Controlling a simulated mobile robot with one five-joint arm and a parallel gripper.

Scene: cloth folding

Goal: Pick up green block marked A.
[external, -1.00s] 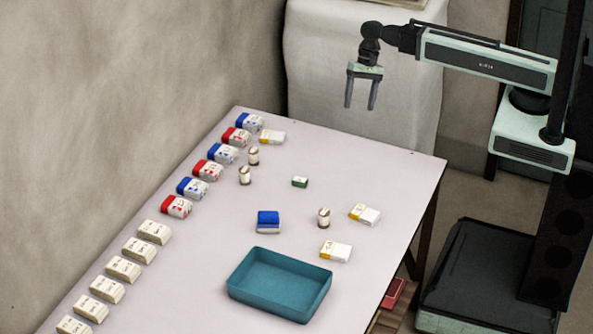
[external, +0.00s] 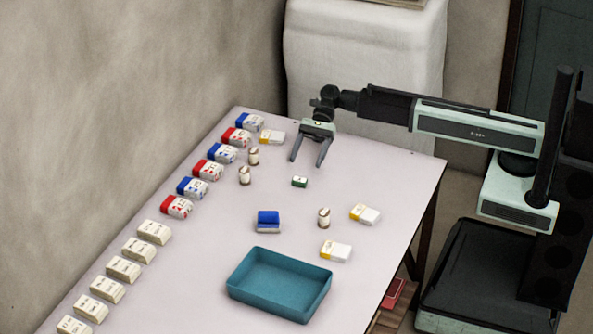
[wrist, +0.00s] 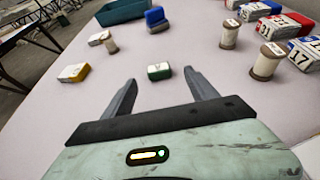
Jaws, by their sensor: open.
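The small green block (external: 300,182) with a white top lies on the table, towards its far end. In the wrist view the green block (wrist: 158,72) is ahead of my gripper, centred between the fingers; a mark on it is too small to read. My gripper (external: 307,163) is open and empty, pointing down above the table, just short of the block in the external view. Its two dark fingers also show spread apart in the wrist view (wrist: 162,88). Nothing touches the block.
Spools (external: 254,156) stand left of the block, another (external: 324,217) nearer. Red, blue and cream packs line the left edge. Space around the block is clear.

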